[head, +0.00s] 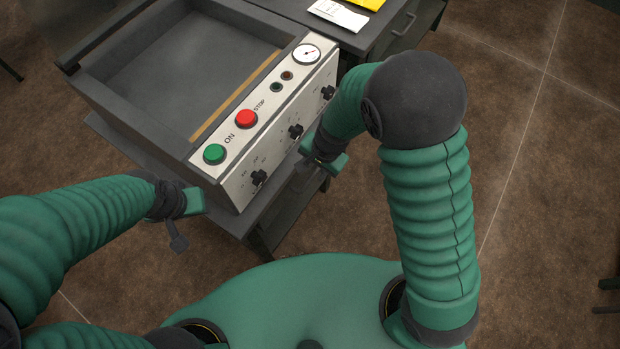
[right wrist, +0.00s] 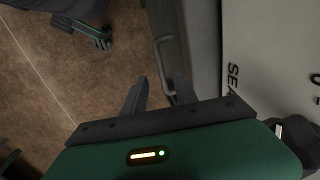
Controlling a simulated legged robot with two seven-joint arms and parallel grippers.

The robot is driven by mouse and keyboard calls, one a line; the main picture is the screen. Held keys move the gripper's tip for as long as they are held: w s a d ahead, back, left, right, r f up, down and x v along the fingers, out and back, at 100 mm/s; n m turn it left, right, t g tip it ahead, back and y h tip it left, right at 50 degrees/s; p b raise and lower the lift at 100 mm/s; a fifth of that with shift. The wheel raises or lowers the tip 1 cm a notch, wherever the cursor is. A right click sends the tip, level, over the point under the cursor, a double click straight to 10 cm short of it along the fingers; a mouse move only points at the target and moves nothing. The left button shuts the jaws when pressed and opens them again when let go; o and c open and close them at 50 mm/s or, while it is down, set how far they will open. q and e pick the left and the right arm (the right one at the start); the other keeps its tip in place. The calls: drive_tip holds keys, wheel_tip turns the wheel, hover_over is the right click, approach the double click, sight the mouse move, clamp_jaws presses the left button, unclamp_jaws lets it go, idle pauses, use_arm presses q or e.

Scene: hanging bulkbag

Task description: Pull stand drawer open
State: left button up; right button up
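The dark grey stand (head: 247,222) sits under the machine with the white control panel. The drawer handle (right wrist: 163,62), a grey bar on a dark front, shows in the right wrist view; in the head view it is hidden behind my right arm and gripper. My right gripper (head: 303,176) is at the stand's front, below the panel. In the right wrist view its two fingers (right wrist: 160,92) are apart, with the handle's near end between them in the picture; I cannot tell whether they touch it. My left gripper (head: 178,242) hangs left of the stand, its fingers unclear.
The white panel (head: 272,112) has a green button, a red button, a gauge and several black knobs close above my right gripper. A second dark table (head: 345,38) with its own drawer handle (head: 404,23) stands behind. The brown floor (head: 540,180) at right is mostly clear.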

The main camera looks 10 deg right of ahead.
sight(309, 180)
drive_tip(key=f, duration=0.2)
drive_tip(key=f+b, duration=0.1)
drive_tip(key=f, duration=0.2)
drive_tip(key=w+a+f+b, duration=0.1)
drive_tip(key=f, duration=0.1)
drive_tip(key=shift+f, duration=0.15)
clamp_jaws()
idle(1.1)
